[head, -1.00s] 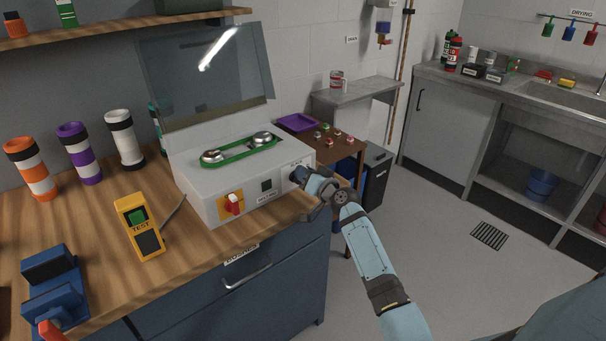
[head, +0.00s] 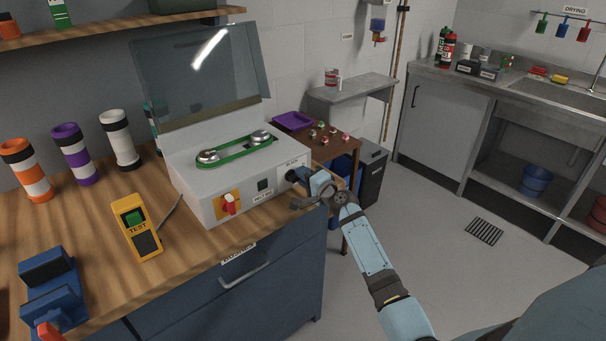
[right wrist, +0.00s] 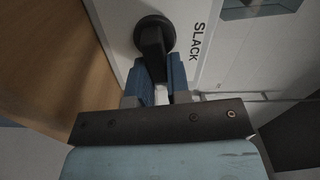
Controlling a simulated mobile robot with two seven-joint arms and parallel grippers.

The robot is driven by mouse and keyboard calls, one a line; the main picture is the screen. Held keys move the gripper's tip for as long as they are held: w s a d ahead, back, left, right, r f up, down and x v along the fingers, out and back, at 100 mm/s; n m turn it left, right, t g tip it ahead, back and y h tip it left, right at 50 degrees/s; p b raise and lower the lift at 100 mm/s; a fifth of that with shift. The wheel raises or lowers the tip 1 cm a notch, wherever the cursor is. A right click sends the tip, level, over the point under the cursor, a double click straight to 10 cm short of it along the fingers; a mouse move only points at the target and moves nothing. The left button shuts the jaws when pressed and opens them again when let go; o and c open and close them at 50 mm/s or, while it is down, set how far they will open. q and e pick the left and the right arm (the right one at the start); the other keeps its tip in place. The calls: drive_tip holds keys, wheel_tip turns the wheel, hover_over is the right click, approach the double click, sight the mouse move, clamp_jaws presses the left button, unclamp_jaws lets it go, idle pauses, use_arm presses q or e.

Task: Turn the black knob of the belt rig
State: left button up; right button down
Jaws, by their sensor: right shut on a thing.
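The belt rig (head: 203,182) is a white box on the wooden bench, with a green belt (head: 237,150) around two metal pulleys on top. Its black knob (right wrist: 155,35) sits on the front panel beside the word SLACK, and shows in the right wrist view as a round base with a bar grip. My right gripper (right wrist: 160,75) has its blue fingers shut on the bar of the knob. In the head view the right gripper (head: 303,178) reaches the rig's right front end and hides most of the knob. My left gripper is not in view.
A clear lid (head: 200,78) stands raised over the rig. A red switch (head: 229,204) is on the panel. A small brown table (head: 330,150) is behind.

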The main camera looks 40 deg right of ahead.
drive_tip(key=shift+f+m, duration=0.15)
drive_tip(key=shift+m, duration=0.55)
drive_tip(key=shift+f+m, duration=0.1)
drive_tip(key=shift+m, duration=0.2)
drive_tip(key=c, duration=1.1)
unclamp_jaws()
drive_tip(key=shift+s, duration=0.5)
drive_tip(key=s, duration=0.8)
drive_tip(key=s+d, duration=0.1)
drive_tip(key=s, duration=0.4)
